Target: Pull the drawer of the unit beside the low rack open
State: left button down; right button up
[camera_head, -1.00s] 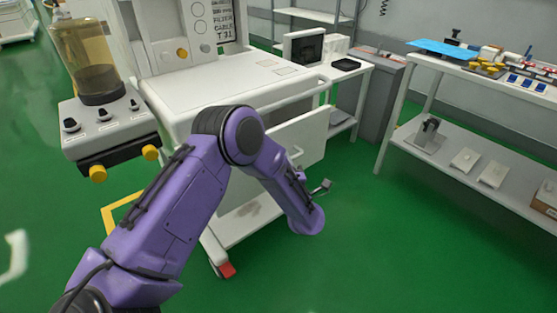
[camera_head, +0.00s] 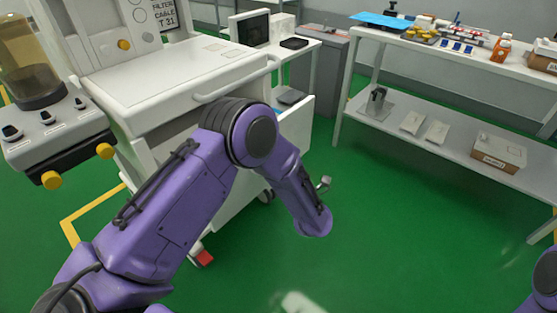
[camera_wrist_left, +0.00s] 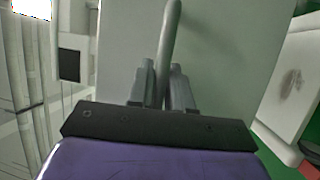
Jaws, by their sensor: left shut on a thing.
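The unit is a white cart (camera_head: 160,85) at the left in the head view, with a bar along its top front edge. Its drawer front (camera_head: 296,122) shows beside my purple left arm and stands out from the cart body. My arm hides most of the drawer. In the left wrist view my left gripper (camera_wrist_left: 162,88) is shut on the grey bar handle (camera_wrist_left: 170,38) of the pale drawer front (camera_wrist_left: 225,60). In the head view its fingers are hidden. My right gripper is out of view; only a piece of that arm shows at the lower right.
A white rack (camera_head: 345,100) stands at the right with supplies on top and small boxes on its low shelf. A grey cabinet (camera_head: 318,70) and a small desk with a monitor (camera_head: 250,28) stand behind. Green floor (camera_head: 400,220) in front of the rack is clear.

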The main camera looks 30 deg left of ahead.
pick_arm(q)
jog(key=c, duration=1.4)
grip_release()
jog(key=v, duration=1)
jog(key=shift+s+d, duration=0.2)
jog(key=shift+f, duration=0.1)
